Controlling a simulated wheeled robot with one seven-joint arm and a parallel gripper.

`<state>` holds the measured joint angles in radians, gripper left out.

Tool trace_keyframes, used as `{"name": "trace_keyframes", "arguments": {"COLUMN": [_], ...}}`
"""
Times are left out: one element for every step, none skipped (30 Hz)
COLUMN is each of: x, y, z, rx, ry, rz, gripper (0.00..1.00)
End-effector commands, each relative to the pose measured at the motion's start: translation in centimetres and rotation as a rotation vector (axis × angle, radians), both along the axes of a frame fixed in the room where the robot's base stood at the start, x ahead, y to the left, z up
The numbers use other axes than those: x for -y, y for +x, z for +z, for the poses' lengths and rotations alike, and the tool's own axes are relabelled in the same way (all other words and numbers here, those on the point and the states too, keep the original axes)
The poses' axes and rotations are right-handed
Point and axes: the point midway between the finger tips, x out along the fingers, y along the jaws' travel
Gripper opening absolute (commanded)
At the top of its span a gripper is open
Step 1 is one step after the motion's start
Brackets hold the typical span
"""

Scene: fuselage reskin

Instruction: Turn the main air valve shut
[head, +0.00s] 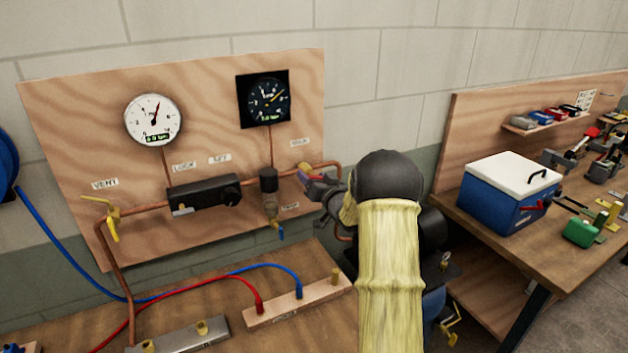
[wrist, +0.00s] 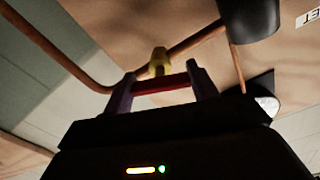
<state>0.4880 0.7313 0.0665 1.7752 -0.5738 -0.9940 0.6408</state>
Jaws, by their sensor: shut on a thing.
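The main air valve has a yellow body (wrist: 159,62) on the copper pipe and a red handle (wrist: 162,84), seen in the wrist view. In the head view the valve (head: 303,169) is small, at the right end of the plywood panel, partly hidden by my gripper. My gripper (wrist: 160,87) has its two dark purple fingers at either end of the red handle and is shut on it. In the head view my gripper (head: 311,177) reaches the pipe from the right, and my arm hides part of the wall. The handle's exact angle to the pipe is hard to tell.
The panel (head: 60,120) carries a white gauge (head: 153,120), a black gauge (head: 269,98), a black regulator box (head: 203,193) and a yellow vent valve (head: 112,220). A dark filter cylinder (head: 268,181) stands close left of my gripper. A blue-and-white cooler (head: 508,193) is on the right bench.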

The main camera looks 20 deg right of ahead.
Motion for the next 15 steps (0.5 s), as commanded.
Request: {"name": "trace_keyframes", "arguments": {"x": [0.13,0.13,0.16,0.11,0.14,0.17,0.13,0.14,0.16,0.17,0.15,0.13,0.19,0.16,0.15], "y": [-0.04,-0.05,-0.04,-0.04,-0.04,-0.05,-0.04,-0.04,-0.04,-0.04,-0.04,-0.04,-0.05,-0.04,-0.04], "z": [0.0,0.01,0.03,0.04,0.05,0.06,0.06,0.07,0.08,0.09,0.09,0.1,0.09,0.09,0.08], "rx": [-0.001,-0.001,-0.003,-0.003,-0.004,-0.006,-0.006,-0.008,-0.009,-0.01,-0.011,-0.012,-0.013,-0.014,-0.016], "ry": [0.043,0.071,0.109,0.138,0.167,0.205,0.233,0.262,0.301,0.329,0.357,0.396,0.425,0.453,0.491], "rz": [-0.002,-0.002,-0.003,-0.002,-0.002,-0.003,-0.002,-0.003,-0.003,-0.003,-0.003,-0.002,-0.003,-0.003,-0.003], "gripper": [0.35,0.35,0.35,0.35,0.35,0.35,0.35,0.35,0.35,0.35,0.35,0.35,0.35,0.35,0.35]}}
